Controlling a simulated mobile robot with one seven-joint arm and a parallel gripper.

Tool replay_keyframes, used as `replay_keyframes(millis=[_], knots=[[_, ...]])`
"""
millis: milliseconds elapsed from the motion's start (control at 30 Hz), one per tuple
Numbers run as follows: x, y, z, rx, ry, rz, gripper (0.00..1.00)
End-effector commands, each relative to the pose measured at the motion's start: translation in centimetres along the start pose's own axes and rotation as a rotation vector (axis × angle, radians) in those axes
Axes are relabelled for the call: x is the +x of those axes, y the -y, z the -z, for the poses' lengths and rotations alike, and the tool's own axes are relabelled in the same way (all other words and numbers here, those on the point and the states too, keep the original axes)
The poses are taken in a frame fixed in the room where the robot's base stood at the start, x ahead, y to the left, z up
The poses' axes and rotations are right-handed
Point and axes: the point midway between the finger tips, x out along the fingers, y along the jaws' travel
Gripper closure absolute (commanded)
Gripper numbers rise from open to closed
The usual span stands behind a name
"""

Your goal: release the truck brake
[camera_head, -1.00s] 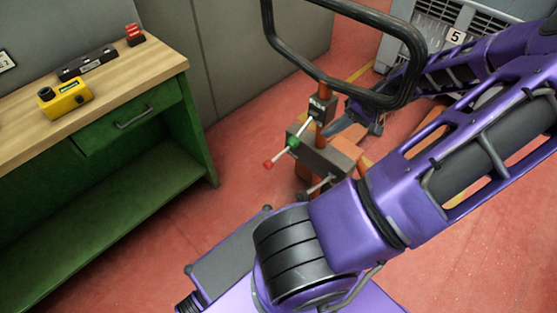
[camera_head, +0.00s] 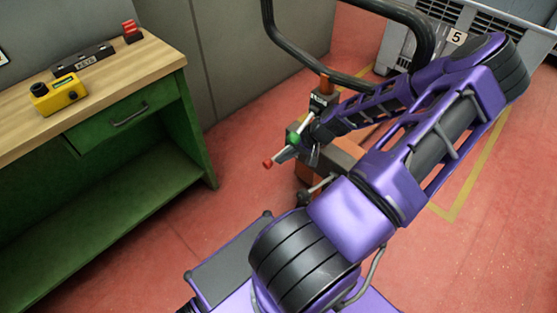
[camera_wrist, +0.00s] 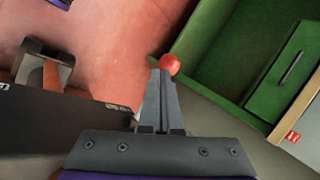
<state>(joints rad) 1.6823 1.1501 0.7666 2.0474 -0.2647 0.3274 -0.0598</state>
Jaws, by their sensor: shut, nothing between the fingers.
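The brake lever (camera_head: 308,122) is a thin pale rod with a red knob (camera_head: 267,163) at its free end and a green part (camera_head: 293,138) along it. It slants down to the left from a dark lettered box (camera_head: 321,104) on the truck's orange post. My gripper (camera_head: 281,157) is beside the lever, its fingers towards the red knob. In the wrist view my gripper (camera_wrist: 160,74) is shut and empty, with the red knob (camera_wrist: 171,64) just past its fingertips. I cannot tell whether they touch. Most of the rod is hidden there.
The truck's black handle loop (camera_head: 345,83) rises above the box. A green workbench (camera_head: 190,118) stands at the left, bearing a yellow device (camera_head: 62,94), a dark key holder (camera_head: 84,62) and a red item (camera_head: 132,31). A grey crate (camera_head: 400,45) marked 5 is behind. Red floor lies open between.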

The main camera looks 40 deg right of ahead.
Motion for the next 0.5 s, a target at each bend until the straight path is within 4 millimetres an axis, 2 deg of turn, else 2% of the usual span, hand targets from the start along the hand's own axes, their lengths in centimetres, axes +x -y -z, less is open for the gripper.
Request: replay_keyframes(millis=[167, 500], knots=[[1.41, 0.49, -0.02, -0.001, 0.001, 0.000, 1.00], [1.55, 0.58, 0.01, 0.000, 0.000, 0.000, 1.00]])
